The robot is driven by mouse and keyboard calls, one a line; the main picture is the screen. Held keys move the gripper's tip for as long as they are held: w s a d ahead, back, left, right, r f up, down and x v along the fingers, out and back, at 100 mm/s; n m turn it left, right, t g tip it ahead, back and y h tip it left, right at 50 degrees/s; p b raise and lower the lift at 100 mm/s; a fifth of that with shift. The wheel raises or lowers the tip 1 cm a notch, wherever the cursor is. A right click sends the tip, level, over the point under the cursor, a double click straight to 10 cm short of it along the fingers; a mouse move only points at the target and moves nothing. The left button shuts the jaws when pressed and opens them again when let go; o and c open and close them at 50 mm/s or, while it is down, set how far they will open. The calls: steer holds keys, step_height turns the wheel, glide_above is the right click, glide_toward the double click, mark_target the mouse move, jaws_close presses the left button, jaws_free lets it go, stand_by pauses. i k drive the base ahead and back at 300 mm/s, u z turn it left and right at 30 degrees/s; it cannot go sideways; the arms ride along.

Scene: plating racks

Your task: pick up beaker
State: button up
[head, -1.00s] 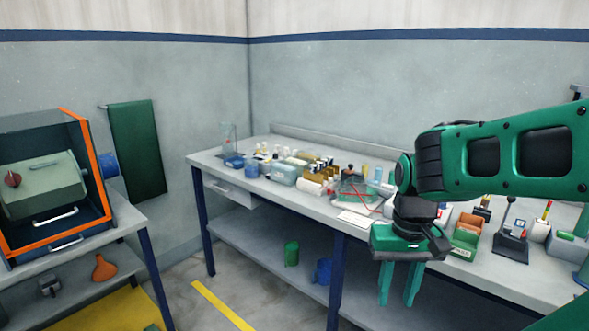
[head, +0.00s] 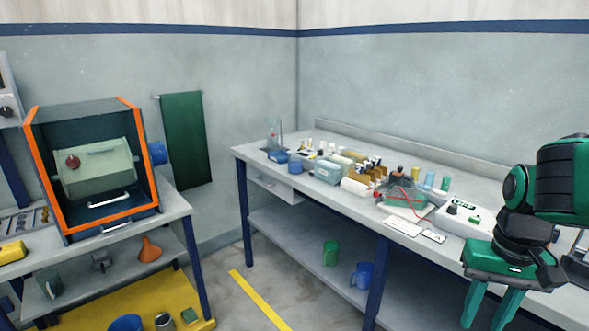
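No beaker can be made out for certain. A clear, tall glass-like vessel (head: 272,134) stands at the far left end of the long bench (head: 345,205), and it is too small to tell exactly what it is. A green jug (head: 330,253) and a blue jug (head: 362,275) stand on the bench's lower shelf. A greyish cup-like vessel (head: 51,284) is on the left table's lower shelf. My gripper (head: 488,312) is at the lower right, pointing down in front of the bench. Its two green fingers are apart with nothing seen between them; their tips are near the picture's bottom edge.
Bottles, boxes and a red-wired device (head: 405,200) crowd the bench top. An orange-edged cabinet (head: 140,170) stands on the left table (head: 178,212). An orange funnel (head: 149,250) is below it. The floor with a yellow stripe (head: 258,300) is open between them.

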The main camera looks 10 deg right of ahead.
mark_target(294, 160)
steer(key=z, duration=0.1)
steer(key=k, duration=0.35)
steer(key=u, duration=0.55)
steer(key=i, duration=1.45)
steer(key=z, duration=0.65)
